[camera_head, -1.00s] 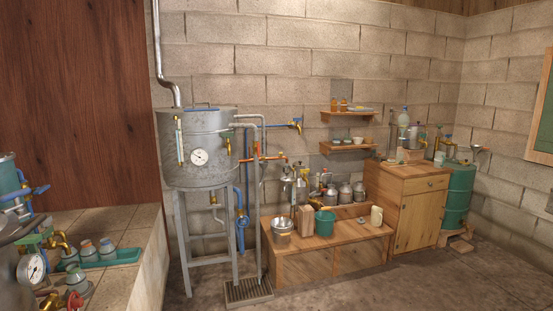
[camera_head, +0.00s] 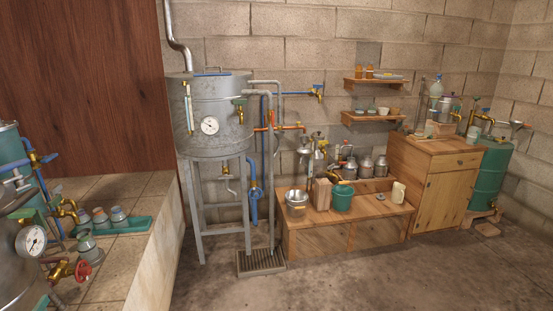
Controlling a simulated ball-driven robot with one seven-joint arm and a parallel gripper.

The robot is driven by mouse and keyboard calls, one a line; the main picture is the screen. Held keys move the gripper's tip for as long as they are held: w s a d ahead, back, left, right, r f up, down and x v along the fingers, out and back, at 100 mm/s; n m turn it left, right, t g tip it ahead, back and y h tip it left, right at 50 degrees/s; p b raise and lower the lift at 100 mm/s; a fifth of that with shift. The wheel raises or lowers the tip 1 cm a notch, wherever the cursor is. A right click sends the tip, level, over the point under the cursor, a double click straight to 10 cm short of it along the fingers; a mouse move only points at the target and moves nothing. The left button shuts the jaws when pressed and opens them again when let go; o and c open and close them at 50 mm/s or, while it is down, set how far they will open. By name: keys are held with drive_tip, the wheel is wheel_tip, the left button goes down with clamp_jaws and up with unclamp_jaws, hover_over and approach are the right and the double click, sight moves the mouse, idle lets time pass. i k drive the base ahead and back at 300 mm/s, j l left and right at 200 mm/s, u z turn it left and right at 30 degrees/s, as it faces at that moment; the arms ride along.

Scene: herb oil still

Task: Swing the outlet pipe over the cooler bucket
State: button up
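A green bucket (camera_head: 342,198) stands upright on a low wooden bench, between a small wooden block and a cream jug. It may be the cooler bucket. Grey pipes (camera_head: 272,180) run down beside the big grey tank (camera_head: 207,110). A short pipe with an orange valve (camera_head: 279,127) reaches right from them, above the bench's left end. I cannot tell for sure which pipe is the outlet pipe. My gripper is not in view.
A floor drain grate (camera_head: 261,262) lies left of the bench (camera_head: 320,240). A wooden cabinet (camera_head: 450,190) and a green barrel (camera_head: 490,175) stand at right. A tiled counter (camera_head: 120,255) with gauges and valves fills the near left. The floor (camera_head: 400,280) before the bench is bare.

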sight(293, 128)
drive_tip(key=i, duration=3.6)
drive_tip(key=i+u, duration=0.15)
drive_tip(key=i, duration=0.4)
drive_tip(key=i+l+u, duration=0.1)
drive_tip(key=i, duration=0.45)
